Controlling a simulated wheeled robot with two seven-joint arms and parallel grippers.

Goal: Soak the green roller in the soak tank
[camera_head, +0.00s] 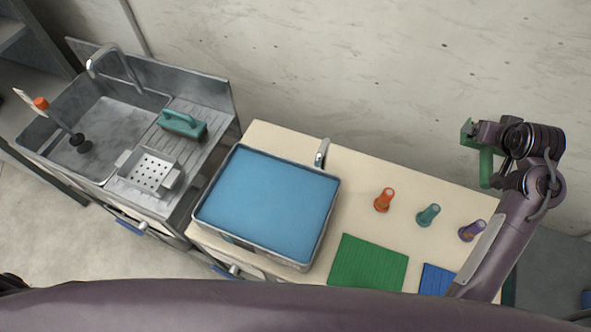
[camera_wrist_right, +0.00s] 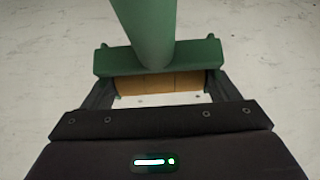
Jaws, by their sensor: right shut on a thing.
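My right gripper (camera_head: 480,131) is raised at the right, over the far right end of the table. It is shut on the green roller (camera_head: 486,168), whose green part hangs below the hand. In the right wrist view, the jaws (camera_wrist_right: 158,88) are at both sides of the roller's green crosspiece (camera_wrist_right: 115,61), and a green shaft rises from it. A tan part shows between the jaws. The soak tank (camera_head: 325,226), a metal-rimmed rectangular tray full of blue liquid, stands on the table left of centre, well away from the roller. My left gripper is not in view.
Orange (camera_head: 384,200), teal (camera_head: 428,215) and purple (camera_head: 472,231) pegs stand between tank and right arm. A green mat (camera_head: 367,263) and a blue mat (camera_head: 437,280) lie in front. A tap (camera_head: 321,153) stands behind the tank. A sink (camera_head: 100,130) is at left.

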